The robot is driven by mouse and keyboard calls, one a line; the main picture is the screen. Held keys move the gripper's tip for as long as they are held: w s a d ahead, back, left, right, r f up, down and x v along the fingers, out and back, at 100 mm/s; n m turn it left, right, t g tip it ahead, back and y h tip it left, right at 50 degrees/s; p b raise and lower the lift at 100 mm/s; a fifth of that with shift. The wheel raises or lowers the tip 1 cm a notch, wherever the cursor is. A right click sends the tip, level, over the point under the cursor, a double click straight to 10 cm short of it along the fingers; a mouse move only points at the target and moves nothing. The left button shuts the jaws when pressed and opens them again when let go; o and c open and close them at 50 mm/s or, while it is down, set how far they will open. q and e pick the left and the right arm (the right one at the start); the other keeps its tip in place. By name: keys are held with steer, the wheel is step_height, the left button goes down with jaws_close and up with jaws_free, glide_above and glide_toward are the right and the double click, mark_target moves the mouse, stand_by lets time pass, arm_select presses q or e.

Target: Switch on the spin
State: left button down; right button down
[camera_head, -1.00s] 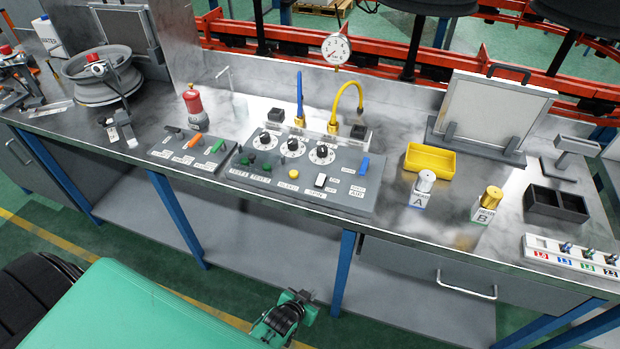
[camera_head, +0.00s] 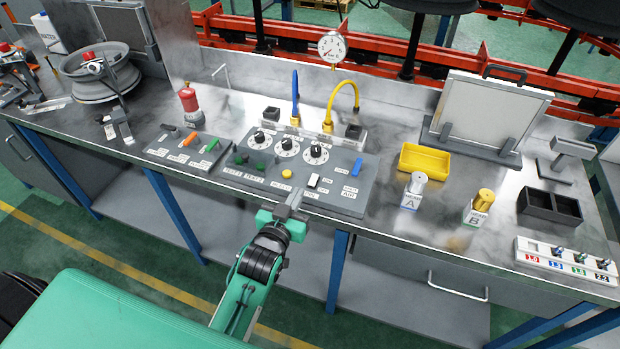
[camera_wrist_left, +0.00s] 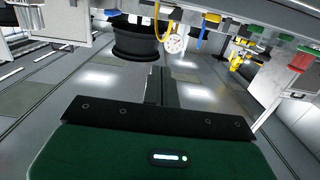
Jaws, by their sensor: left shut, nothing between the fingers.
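The grey control panel (camera_head: 330,202) lies on the bench. It carries a white rocker switch (camera_head: 313,181), a yellow button (camera_head: 286,174), green knobs (camera_head: 261,166), a blue lever (camera_head: 357,166) and three black dials (camera_head: 287,143). Labels sit beside them, but I cannot read clearly which one says spin. My left gripper (camera_head: 293,200) is shut and empty, at the panel's front edge, below and left of the white switch. Whether it touches the panel I cannot tell. In the left wrist view my fingers (camera_wrist_left: 161,86) are together. My right gripper is not in view.
A smaller panel (camera_head: 180,162) with coloured levers and a red bottle (camera_head: 189,104) stand to the left. Blue (camera_head: 295,98) and yellow hoses (camera_head: 345,88) rise behind the panel. A yellow tray (camera_head: 425,172) and weight cans (camera_head: 413,190) stand to the right.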

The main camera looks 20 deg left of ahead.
arm_select(q)
steer(key=p, duration=0.3)
glide_above(311, 184)
steer(key=shift+s+f, duration=0.25)
steer(key=shift+s, duration=0.1)
steer(key=f, duration=0.2)
steer(key=shift+w+f, duration=0.25)
steer(key=shift+f, duration=0.05)
steer(key=shift+w+f, duration=0.1)
steer(key=shift+f, duration=0.7)
